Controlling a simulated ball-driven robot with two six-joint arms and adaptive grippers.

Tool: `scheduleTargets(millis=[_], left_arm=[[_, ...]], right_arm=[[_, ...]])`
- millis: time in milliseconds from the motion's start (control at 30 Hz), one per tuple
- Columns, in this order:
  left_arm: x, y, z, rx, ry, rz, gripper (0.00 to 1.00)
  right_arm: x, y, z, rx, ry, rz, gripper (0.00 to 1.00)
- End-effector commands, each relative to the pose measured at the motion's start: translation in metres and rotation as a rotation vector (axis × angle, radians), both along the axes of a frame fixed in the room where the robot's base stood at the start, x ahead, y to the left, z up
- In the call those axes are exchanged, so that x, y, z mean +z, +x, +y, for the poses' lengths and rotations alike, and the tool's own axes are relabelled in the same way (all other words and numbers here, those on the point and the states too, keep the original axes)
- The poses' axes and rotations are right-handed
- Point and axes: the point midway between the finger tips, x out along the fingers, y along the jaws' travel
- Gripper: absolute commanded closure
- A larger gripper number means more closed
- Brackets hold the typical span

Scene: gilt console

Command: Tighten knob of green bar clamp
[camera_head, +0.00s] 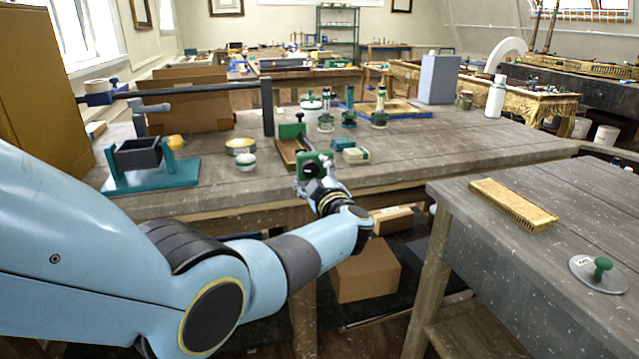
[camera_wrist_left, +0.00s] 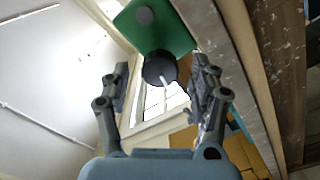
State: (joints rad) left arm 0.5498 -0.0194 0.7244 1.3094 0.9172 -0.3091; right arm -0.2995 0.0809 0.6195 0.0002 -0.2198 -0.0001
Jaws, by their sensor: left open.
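The green bar clamp (camera_head: 317,157) sits at the front edge of the workbench, beside a brown wooden piece. Its green body (camera_wrist_left: 172,30) also shows at the top of the left wrist view. A round black knob (camera_wrist_left: 158,67) with a pale rod at its centre projects from this body. My left gripper (camera_wrist_left: 162,82) is open, with one finger on each side of the knob and visible gaps on both sides. In the head view my left gripper (camera_head: 312,181) is at the clamp, small and partly hidden by my wrist. My right gripper is not in view.
The grey workbench (camera_head: 430,150) holds a teal-based vise (camera_head: 150,165), small tins and green-based bottles (camera_head: 326,122). A nearer table (camera_head: 520,260) at right carries a brass piece (camera_head: 512,203) and a green-knobbed disc (camera_head: 600,272). Boxes (camera_head: 365,270) lie beneath the bench.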

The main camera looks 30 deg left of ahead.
Motion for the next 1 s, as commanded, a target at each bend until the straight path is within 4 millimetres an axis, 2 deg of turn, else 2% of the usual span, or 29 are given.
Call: scheduleTargets(millis=[200, 400, 800, 1000], left_arm=[[-0.001, -0.022, -0.025, 0.001, 0.001, 0.000, 0.38], [0.001, -0.032, -0.036, 0.002, 0.003, -0.001, 0.38], [0.001, -0.033, -0.038, 0.002, -0.010, -0.015, 0.38], [0.004, -0.027, -0.041, -0.026, -0.171, -0.197, 0.38]], right_arm=[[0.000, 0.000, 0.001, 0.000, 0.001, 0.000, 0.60], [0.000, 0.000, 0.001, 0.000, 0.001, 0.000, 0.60], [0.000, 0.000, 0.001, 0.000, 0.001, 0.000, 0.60], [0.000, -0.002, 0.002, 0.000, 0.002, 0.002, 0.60]])
